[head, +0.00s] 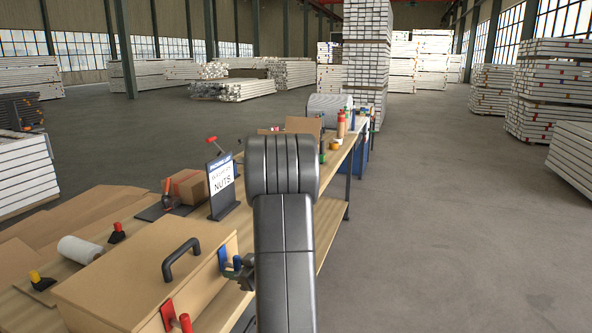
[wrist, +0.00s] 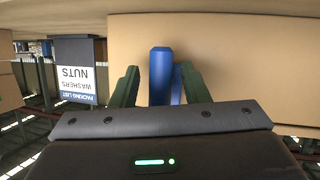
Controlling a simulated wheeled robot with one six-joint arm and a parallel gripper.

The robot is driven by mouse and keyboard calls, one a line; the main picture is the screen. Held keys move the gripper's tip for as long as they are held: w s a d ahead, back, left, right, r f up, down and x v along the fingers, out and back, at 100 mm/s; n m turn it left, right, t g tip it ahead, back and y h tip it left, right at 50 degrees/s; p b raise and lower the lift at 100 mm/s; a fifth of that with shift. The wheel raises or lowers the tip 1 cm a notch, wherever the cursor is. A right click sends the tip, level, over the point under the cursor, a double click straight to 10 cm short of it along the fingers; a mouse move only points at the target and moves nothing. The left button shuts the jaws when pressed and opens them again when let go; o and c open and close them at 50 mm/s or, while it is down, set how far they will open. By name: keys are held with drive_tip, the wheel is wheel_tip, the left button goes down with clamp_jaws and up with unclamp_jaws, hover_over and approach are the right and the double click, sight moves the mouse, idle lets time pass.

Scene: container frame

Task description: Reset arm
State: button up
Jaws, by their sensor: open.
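My arm rises in front of the bench in the head view. My gripper (head: 238,272) is at the right end of a wooden box (head: 120,283), partly hidden behind my arm. A blue handle (head: 223,261) stands at that end of the box, right by the fingers. In the wrist view, which is upside down, my gripper (wrist: 158,78) is open. Its two dark green fingers stand on either side of the blue handle (wrist: 161,70). I cannot tell whether they touch it. The tan box face (wrist: 240,65) lies behind.
The box has a black lid handle (head: 180,258) and a red handle (head: 177,318) at the front. A packing list sign (head: 222,185) and a small carton (head: 188,187) stand behind it on the bench. The floor (head: 440,220) to the right is clear.

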drive_tip(key=shift+f+n+t+b, duration=0.2)
drive_tip(key=shift+n+t+b, duration=1.3)
drive_tip(key=shift+b, duration=3.6)
drive_tip(key=shift+r+n+b, duration=0.1)
drive_tip(key=shift+n+b, duration=0.6)
drive_tip(key=shift+b, duration=0.25)
drive_tip(key=shift+r+b, duration=0.15)
drive_tip(key=shift+b, duration=0.15)
